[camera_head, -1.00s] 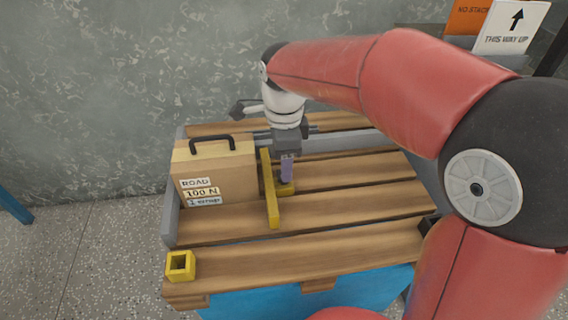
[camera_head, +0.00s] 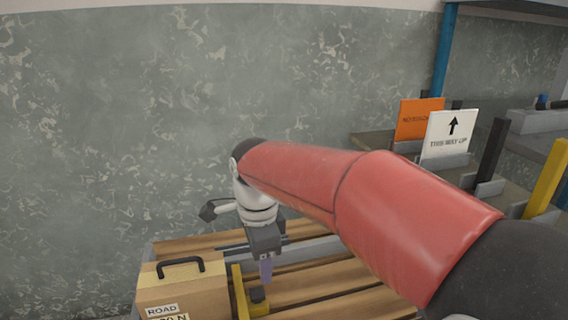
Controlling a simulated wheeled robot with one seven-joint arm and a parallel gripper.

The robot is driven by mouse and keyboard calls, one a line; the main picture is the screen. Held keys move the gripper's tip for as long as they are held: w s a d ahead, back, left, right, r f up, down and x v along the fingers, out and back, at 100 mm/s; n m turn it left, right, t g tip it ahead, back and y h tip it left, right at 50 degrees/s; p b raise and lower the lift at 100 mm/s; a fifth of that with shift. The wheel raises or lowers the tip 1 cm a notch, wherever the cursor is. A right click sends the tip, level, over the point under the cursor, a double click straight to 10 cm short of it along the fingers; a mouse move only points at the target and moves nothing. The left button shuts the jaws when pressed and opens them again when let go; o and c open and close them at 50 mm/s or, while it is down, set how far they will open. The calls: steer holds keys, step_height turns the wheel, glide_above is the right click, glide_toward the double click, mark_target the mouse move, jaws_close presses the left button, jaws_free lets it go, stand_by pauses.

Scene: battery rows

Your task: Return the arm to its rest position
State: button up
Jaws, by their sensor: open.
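My red arm reaches in from the right across the wooden-slatted pallet (camera_head: 345,302). My gripper (camera_head: 266,278) hangs over the pallet with its dark grey body uppermost. A narrow lavender part shows below that body; I cannot tell whether it is a finger or something between the jaws. Below it, a small dark block (camera_head: 258,295) sits at a yellow holder (camera_head: 260,310). The lavender part appears a little above the block. No gripped object is clearly visible.
A cardboard-coloured case (camera_head: 185,295) with a dark handle stands left of the gripper, beside a yellow bar (camera_head: 240,294). Orange (camera_head: 417,118) and white "THIS WAY UP" (camera_head: 449,135) signs stand behind right. Black (camera_head: 491,152) and yellow (camera_head: 545,178) posts stand further right. A grey wall backs the pallet.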

steer(key=s+d+n+t+p, duration=0.1)
steer(key=s+d+n+t, duration=0.1)
steer(key=s+d+n, duration=0.4)
steer(key=s+d+r+n+t+p, duration=0.1)
steer(key=s+d+n+t, duration=0.2)
steer(key=s+d+n, duration=0.4)
steer(key=s+d, duration=0.1)
steer(key=d, duration=0.8)
steer(key=shift+n, duration=0.3)
